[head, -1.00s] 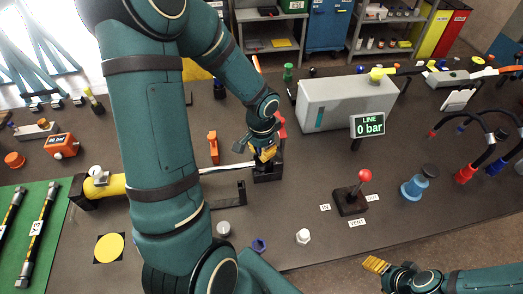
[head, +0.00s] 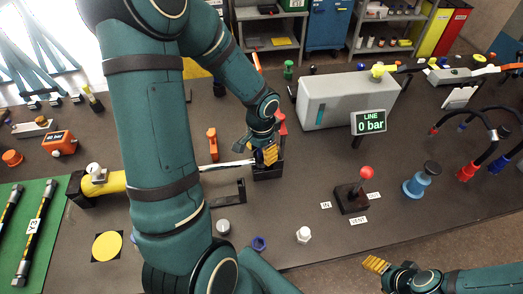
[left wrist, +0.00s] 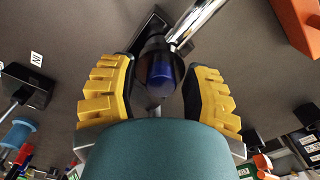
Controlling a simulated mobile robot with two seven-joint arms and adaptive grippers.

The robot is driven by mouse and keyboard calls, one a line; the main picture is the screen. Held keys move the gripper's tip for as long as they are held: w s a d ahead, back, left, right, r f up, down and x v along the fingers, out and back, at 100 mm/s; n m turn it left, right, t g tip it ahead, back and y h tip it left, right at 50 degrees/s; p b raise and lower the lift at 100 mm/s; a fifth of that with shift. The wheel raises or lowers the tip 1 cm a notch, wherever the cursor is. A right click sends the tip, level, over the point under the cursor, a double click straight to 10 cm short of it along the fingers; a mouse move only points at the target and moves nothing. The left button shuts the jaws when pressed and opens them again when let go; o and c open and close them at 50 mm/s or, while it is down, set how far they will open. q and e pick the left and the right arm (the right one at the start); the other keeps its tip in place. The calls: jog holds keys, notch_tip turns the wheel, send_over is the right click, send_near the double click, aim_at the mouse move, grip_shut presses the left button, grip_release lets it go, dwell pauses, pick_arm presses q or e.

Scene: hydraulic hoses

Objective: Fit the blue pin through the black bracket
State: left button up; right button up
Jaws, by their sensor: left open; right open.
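The blue pin (left wrist: 161,72) shows in the left wrist view as a dark blue round end, set against a black fitting at the end of a chrome rod (left wrist: 198,22). The black bracket (head: 268,173) stands on the bench at the rod's right end. I cannot tell how deep the pin sits. My left gripper (head: 267,156) is at the bracket, partly hiding it. It is open, with yellow ridged fingers (left wrist: 156,95) on both sides of the pin and fitting. My right gripper (head: 375,264) is open and empty at the front right, away from the bracket.
My left arm covers the middle of the rod and the yellow cylinder (head: 112,184). A grey box (head: 340,103), a red-knobbed lever (head: 353,197), an orange block (head: 212,147) and a black angle piece (head: 231,196) stand around. A blue nut (head: 259,244) lies near the front edge.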

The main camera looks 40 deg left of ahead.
aim_at(261, 151)
pick_arm(q)
notch_tip(261, 151, up, 12)
dwell(0.5)
jog(key=shift+s, duration=0.1)
dwell(0.4)
